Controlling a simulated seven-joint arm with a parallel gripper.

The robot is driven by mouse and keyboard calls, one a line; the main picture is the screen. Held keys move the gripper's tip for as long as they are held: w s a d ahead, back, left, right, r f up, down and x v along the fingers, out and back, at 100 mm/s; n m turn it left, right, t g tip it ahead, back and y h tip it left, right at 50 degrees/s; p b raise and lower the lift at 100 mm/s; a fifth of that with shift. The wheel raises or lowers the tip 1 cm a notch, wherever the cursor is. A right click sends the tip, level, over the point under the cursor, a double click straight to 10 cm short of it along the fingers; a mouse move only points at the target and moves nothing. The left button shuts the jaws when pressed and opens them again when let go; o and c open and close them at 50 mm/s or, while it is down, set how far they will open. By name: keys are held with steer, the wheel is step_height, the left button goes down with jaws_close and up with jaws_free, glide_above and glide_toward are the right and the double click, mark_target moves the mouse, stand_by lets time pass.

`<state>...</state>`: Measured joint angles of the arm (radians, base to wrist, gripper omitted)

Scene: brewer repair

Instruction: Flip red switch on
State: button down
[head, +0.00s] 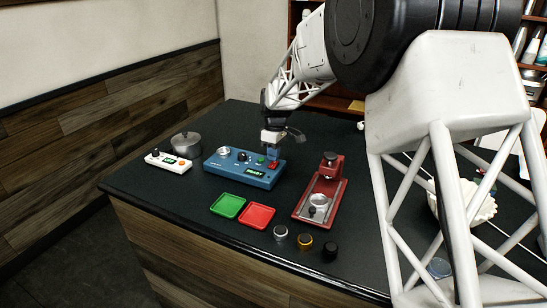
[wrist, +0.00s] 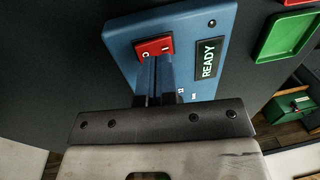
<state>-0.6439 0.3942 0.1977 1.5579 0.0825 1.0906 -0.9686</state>
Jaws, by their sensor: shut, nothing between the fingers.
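The blue box (head: 225,172) stands on the dark counter, and its panel fills the middle of the wrist view (wrist: 120,35). The red switch (wrist: 153,47) is a rocker with two white marks, at the panel's edge in the wrist view. In the head view it lies at the box's right end, largely hidden by my gripper (head: 273,155). My gripper is shut and empty, its fingertips (wrist: 158,60) right at the red switch. I cannot tell whether they touch it. A display reading READY (wrist: 208,58) sits beside the switch. Which way the rocker is tipped is unclear.
A white control box (head: 168,161) and a metal pot (head: 186,143) stand to the left. A green tray (head: 228,205) and a red tray (head: 257,215) lie in front. A red device (head: 330,185) stands right. Several knobs (head: 304,241) line the front edge.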

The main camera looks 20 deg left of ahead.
mark_target(273, 167)
step_height(273, 167, up, 12)
steer(key=s, duration=0.1)
steer(key=shift+s+r, duration=0.2)
steer(key=shift+s, duration=0.1)
stand_by(0.3)
steer(key=shift+d, duration=0.1)
steer(key=s+d+r+m+t, duration=0.1)
steer(key=s+d+r+m, duration=0.25)
steer(key=d, duration=0.75)
steer(key=s+d+r+m, duration=0.2)
steer(key=s+d, duration=0.3)
steer(key=d, duration=0.6)
steer(key=s+d+r+m+t, duration=0.1)
steer(key=s+d+r+m, duration=0.25)
steer(key=d, duration=0.85)
steer(key=s+d+f+m, duration=0.3)
steer(key=s+d, duration=0.4)
steer(key=s, duration=0.2)
steer(key=s+d+f+m+t, duration=0.1)
steer(key=s+d+f+m, duration=0.2)
steer(key=s+d, duration=0.3)
steer(key=s+d+f+m+t, duration=0.1)
steer(key=s+d+f+m, duration=0.1)
steer(key=s+d, duration=0.5)
steer(key=s+m, duration=0.1)
steer(key=s, duration=0.4)
steer(key=shift+s+d+f, duration=0.2)
steer(key=shift+d+f, duration=0.15)
steer(key=shift+f, duration=0.05)
